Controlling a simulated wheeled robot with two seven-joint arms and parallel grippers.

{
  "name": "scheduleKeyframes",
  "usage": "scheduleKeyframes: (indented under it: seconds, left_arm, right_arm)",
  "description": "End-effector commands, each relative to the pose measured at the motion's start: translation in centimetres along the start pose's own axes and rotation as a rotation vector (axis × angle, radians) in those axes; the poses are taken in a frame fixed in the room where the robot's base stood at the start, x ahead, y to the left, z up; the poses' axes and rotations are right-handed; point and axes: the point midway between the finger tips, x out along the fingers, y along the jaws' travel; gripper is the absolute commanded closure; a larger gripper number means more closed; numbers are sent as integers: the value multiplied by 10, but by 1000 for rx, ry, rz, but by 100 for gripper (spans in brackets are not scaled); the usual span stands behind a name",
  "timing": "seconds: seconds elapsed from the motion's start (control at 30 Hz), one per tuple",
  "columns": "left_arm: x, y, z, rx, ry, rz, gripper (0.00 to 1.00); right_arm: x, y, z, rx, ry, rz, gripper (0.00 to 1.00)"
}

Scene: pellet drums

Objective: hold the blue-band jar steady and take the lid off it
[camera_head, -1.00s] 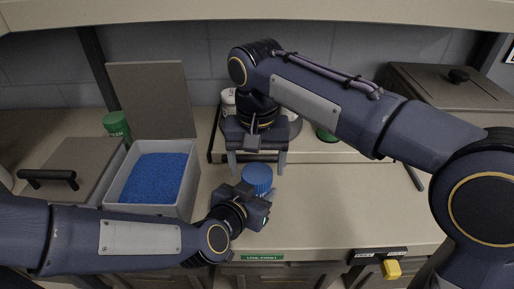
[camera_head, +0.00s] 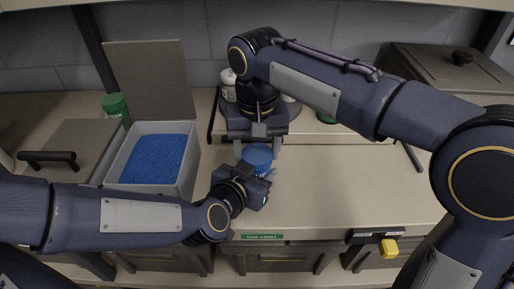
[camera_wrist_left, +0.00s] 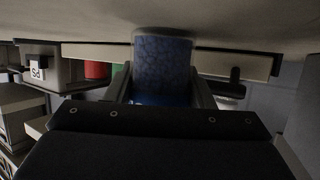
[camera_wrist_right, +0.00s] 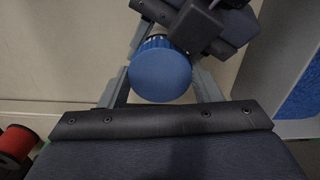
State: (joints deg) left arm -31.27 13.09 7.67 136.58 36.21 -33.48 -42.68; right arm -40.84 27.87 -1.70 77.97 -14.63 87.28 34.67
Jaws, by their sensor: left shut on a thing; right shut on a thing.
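The jar stands on the counter; its blue lid (camera_head: 257,155) shows from above in the right wrist view (camera_wrist_right: 160,74). Its mottled blue body (camera_wrist_left: 162,65) fills the middle of the left wrist view. My left gripper (camera_head: 259,172) reaches in low from the left and is shut on the jar's body. My right gripper (camera_head: 258,148) points down from above, shut on the lid with a finger on either side. The lid appears seated on the jar, though the join is hidden.
An open bin (camera_head: 191,160) of blue pellets stands to the left. A green-lidded jar (camera_head: 114,104) is behind it and a white jar (camera_head: 228,85) at the back. A closed bin (camera_head: 440,72) is at the back right. The counter (camera_head: 350,190) right of the jar is clear.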

Motion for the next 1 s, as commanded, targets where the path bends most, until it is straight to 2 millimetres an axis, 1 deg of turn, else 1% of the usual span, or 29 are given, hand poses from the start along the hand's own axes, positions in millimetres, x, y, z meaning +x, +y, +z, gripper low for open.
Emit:
scheduleKeyframes:
  seconds: [0.03, 0.13, 0.4, 0.43, 0.57, 0.6, 0.83, 0.93, 1.0]
  left_arm:
    - [0, 0, 0, 0, 1, 0, 100]
    - [0, 0, 0, 0, 1, 0, 100]
    - [0, 0, 0, 0, 1, 0, 100]
    - [0, 0, 0, 0, 1, 0, 100]
    - [0, 0, 0, 0, 1, 0, 100]
    - [0, 0, 0, 0, 1, 0, 100]
    - [0, 0, 0, 1, 1, 1, 100]
    - [0, 0, 0, 1, 0, 1, 100]
    - [0, 0, 0, 0, 0, 1, 100]
  right_arm:
    - [0, 0, 0, -60, 0, -1, 69]
    - [0, 0, 0, -151, 0, -1, 69]
    - [0, 0, 0, -167, 0, -1, 69]
    - [0, 0, 0, -167, 0, 0, 40]
    - [0, 0, 0, -167, 0, 0, 23]
    - [0, 0, 0, -166, 1, 0, 20]
    - [-2, -1, 0, -167, 1, -2, 20]
    - [-11, -1, 0, -168, 2, -3, 20]
    - [-22, -1, 0, -168, 3, -4, 20]
